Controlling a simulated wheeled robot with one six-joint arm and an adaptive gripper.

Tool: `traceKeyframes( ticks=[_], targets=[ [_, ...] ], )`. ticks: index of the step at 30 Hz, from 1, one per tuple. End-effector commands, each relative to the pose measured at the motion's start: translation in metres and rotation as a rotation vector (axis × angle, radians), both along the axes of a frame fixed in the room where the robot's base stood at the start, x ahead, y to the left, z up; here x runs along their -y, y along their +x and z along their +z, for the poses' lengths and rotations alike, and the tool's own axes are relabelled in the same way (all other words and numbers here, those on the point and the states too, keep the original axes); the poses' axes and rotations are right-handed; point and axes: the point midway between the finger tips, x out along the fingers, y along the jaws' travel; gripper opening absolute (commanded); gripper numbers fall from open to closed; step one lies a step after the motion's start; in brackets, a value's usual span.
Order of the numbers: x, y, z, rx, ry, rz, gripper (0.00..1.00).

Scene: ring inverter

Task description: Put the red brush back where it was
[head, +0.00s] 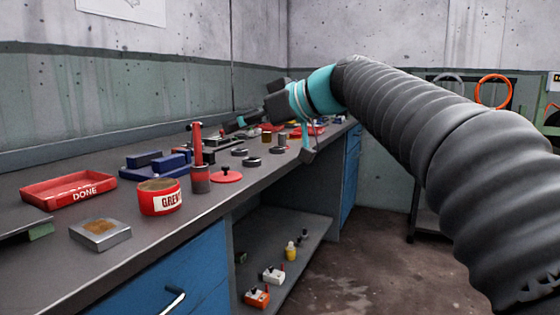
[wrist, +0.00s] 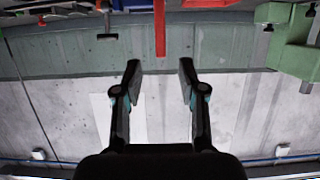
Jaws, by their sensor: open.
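The red brush (head: 197,144) stands upright in a small dark cup with a red band (head: 200,181) on the workbench, beside the grease tin. Its bristles are not visible. My gripper (head: 268,140) is open and empty above the bench, farther back and to the right of the brush. In the wrist view the picture looks upside down, and my gripper (wrist: 160,68) shows its two fingers apart with nothing between them. A red upright bar (wrist: 160,28) shows beyond the fingertips, in line with the gap; it looks like the brush, but I cannot be sure.
The red grease tin (head: 160,197), a red DONE tray (head: 68,190), a metal block (head: 100,232) and a red disc with a black knob (head: 226,177) are near the cup. Blue blocks (head: 170,163) lie behind. A lower shelf (head: 300,240) holds small items.

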Motion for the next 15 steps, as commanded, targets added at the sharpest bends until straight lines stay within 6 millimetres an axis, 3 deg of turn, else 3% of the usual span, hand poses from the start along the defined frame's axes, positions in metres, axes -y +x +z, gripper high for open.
traceKeyframes(
  ticks=[9,11,15],
  targets=[
    [0.008,-0.006,-0.008,-0.029,-0.017,-0.03,0.41],
    [0.018,-0.013,-0.021,-0.071,-0.041,-0.069,0.41],
    [0.059,-0.045,-0.074,-0.224,-0.127,-0.237,0.41]
  ],
)
